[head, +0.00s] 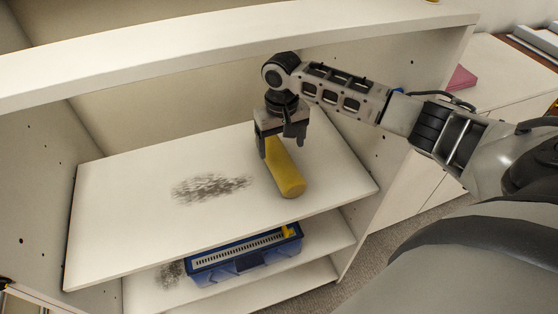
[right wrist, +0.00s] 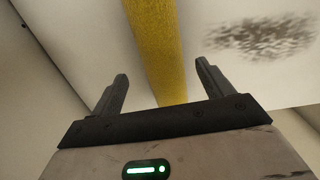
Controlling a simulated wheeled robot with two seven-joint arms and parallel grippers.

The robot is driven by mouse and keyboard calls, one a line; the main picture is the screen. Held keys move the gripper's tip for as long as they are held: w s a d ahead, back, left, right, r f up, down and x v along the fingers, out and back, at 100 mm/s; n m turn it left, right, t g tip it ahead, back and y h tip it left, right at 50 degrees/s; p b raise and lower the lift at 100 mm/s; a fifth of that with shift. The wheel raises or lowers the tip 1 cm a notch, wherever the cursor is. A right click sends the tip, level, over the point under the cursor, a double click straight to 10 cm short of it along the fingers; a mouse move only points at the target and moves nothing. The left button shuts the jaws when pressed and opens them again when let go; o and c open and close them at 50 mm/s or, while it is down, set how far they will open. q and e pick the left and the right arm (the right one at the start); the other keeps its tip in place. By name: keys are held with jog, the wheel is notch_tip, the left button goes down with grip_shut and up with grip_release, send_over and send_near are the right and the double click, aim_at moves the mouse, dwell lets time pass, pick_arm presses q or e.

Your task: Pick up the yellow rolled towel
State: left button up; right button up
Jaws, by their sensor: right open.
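The yellow rolled towel (head: 285,172) lies on the upper white shelf board (head: 120,210), right of its middle, with one round end toward the front edge. My right gripper (head: 280,148) is over the far part of the towel, pointing down, and hides some of it. In the right wrist view the towel (right wrist: 158,45) runs between the two open fingers (right wrist: 160,85), with a gap on each side. I cannot tell how far the fingertips are above the shelf. My left gripper is not in view.
A blue crate (head: 240,268) with something yellow in it stands on the lower shelf. A dark speckled patch (head: 210,188) marks the upper shelf left of the towel. The cabinet's top board (head: 200,50) and side walls surround the shelf. The shelf's left part is clear.

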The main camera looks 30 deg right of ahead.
aim_at(280, 155)
notch_tip(280, 155, down, 7)
jog(key=shift+a+r, duration=0.15)
jog(key=shift+r, duration=0.05)
dwell(0.3)
jog(key=shift+w, duration=0.1)
jog(key=c, duration=1.1)
